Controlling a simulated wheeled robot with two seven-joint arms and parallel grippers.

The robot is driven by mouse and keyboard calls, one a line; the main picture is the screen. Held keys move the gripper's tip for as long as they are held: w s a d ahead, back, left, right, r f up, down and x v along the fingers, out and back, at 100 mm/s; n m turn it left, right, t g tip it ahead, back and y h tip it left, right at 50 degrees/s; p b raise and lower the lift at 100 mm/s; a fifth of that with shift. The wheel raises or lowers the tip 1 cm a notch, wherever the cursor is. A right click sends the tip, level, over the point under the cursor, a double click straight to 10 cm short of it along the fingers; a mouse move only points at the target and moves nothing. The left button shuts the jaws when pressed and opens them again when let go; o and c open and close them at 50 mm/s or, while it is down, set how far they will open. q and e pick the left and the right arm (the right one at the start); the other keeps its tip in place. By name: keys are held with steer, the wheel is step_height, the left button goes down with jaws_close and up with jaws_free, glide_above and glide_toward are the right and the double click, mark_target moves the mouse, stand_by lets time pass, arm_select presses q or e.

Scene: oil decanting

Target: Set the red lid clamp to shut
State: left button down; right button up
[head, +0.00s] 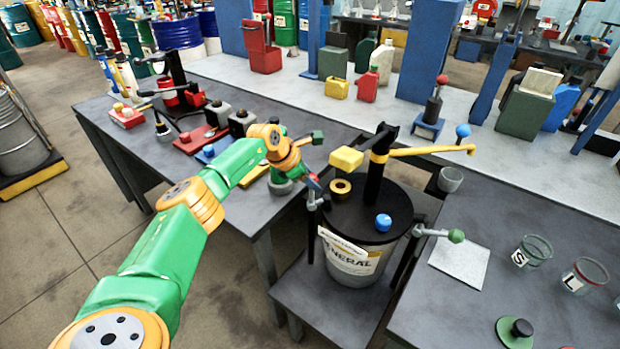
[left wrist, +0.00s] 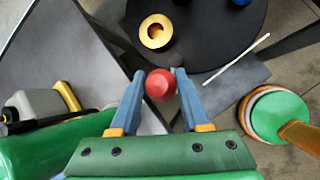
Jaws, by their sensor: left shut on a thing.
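The red lid clamp's round red knob (left wrist: 160,84) sits between the blue fingertips in the left wrist view. My left gripper (left wrist: 160,78) is shut on it, at the left edge of the drum's black lid (left wrist: 205,22). In the head view my left gripper (head: 313,183) reaches the left side of the labelled drum (head: 352,262), and its fingers mostly hide the red knob. The clamp's lever is largely hidden, so I cannot tell its exact position. A green-knobbed clamp (head: 455,236) sticks out from the drum's right side. My right gripper is not in view.
On the lid are a brass ring (head: 340,188), a blue knob (head: 383,222) and a black post with a yellow handle (head: 430,150). Glass cups (head: 532,252) stand on the right bench. Red, black and blue items crowd the left bench.

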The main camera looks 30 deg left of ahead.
arm_select(q)
steer(key=shift+d+f, duration=0.1)
steer(key=c, duration=0.5)
jaws_free()
steer(key=shift+o, duration=0.6)
steer(key=shift+w, duration=0.15)
steer(key=shift+s+r, duration=0.25)
steer(key=shift+r, duration=0.05)
steer(key=b+v, duration=0.1)
steer(key=v, duration=0.5)
